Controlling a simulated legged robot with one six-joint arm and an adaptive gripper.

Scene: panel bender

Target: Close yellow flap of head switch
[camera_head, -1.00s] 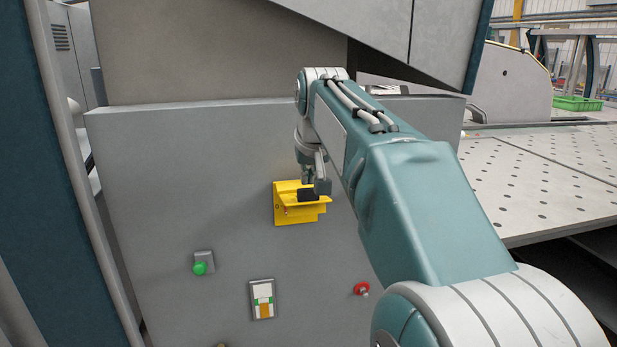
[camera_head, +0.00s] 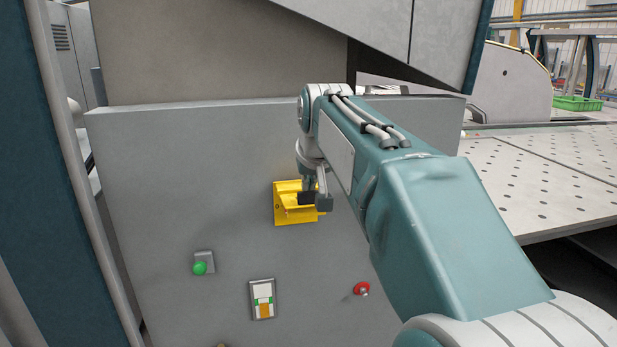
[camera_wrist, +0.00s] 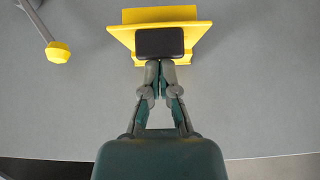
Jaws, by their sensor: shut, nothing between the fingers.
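The yellow head switch (camera_head: 286,214) is mounted on the grey machine panel, left of my gripper in the head view. Its yellow flap (camera_wrist: 120,34) shows in the wrist view as a wide plate around a dark block (camera_wrist: 160,42). The flap seems to stand out from the panel; its exact angle is unclear. My gripper (camera_head: 317,196) is at the right side of the switch and partly covers it. In the wrist view my gripper (camera_wrist: 160,67) is shut and empty, with its tips at the lower edge of the dark block. Contact cannot be told.
A green button (camera_head: 200,268), a small labelled switch (camera_head: 262,299) and a red button (camera_head: 362,289) sit lower on the panel. A perforated table (camera_head: 545,180) lies to the right. A yellow-ended knob (camera_wrist: 58,53) is at the left in the wrist view.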

